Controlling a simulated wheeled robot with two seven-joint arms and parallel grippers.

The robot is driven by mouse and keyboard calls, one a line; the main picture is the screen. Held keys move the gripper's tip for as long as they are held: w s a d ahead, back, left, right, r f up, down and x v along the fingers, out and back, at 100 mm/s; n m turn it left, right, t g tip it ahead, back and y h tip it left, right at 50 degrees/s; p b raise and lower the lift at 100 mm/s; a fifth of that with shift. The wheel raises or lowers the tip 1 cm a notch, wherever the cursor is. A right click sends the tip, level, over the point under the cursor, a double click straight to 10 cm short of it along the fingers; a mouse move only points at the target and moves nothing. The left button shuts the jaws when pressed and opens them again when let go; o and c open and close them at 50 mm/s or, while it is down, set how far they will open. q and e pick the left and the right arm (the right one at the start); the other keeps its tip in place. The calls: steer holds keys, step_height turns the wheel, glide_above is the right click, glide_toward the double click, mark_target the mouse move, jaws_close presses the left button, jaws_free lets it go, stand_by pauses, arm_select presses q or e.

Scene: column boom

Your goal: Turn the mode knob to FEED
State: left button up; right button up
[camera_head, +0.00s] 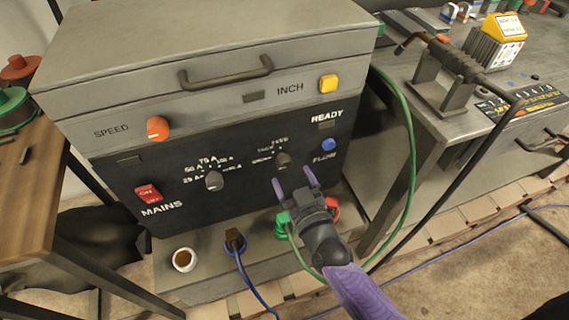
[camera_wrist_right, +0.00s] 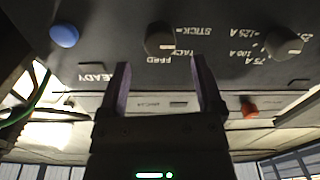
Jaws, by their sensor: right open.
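The mode knob (camera_head: 284,159) is a small dark round knob on the black front panel, with small labels to its left and above. It also shows in the right wrist view (camera_wrist_right: 159,40), which is upside down, with FEED, TACK and STICK printed around it. My left gripper is out of view.
The current knob (camera_head: 214,181), red MAINS switch (camera_head: 147,193) and blue FLOW button (camera_head: 329,144) sit on the same panel. An orange SPEED knob (camera_head: 157,128) and yellow INCH button (camera_head: 328,83) are above. Green and red connectors with cables sit below, near my right wrist.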

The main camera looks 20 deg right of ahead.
mark_target(286, 166)
steer(key=w+b, duration=0.1)
steer(key=w, duration=0.3)
steer(key=shift+w+a, duration=0.1)
steer(key=shift+w, duration=0.1)
steer(key=shift+c, duration=0.4)
jaws_close()
